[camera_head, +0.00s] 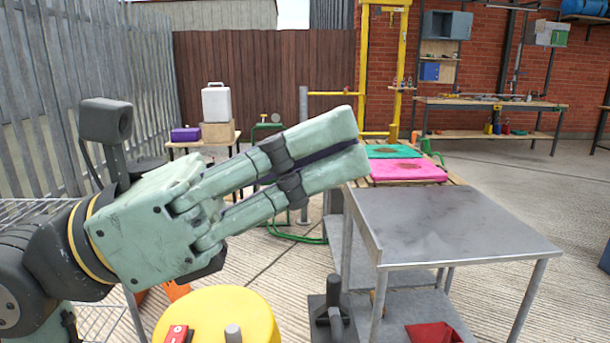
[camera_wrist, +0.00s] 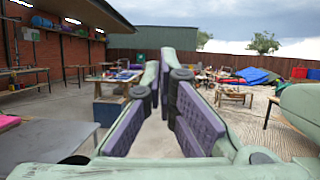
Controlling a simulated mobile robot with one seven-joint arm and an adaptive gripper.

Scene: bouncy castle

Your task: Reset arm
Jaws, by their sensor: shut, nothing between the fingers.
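My gripper (camera_head: 352,137) is pale green with dark joints and purple inner pads. In the head view it reaches from the left toward the upper right, its two fingers close together and nothing between them. In the wrist view my gripper (camera_wrist: 157,72) points ahead over the yard, with the purple pads facing each other and no object held. The fingertips appear in front of the far left corner of a grey metal table (camera_head: 450,222) in the head view. I cannot tell the exact distance between them.
Pink (camera_head: 408,171) and teal (camera_head: 392,152) folded pieces lie on a wooden table behind the metal one. A yellow drum (camera_head: 222,312) with a red item stands at the lower middle. A metal fence (camera_head: 90,80) runs along the left. Concrete floor is open at the right.

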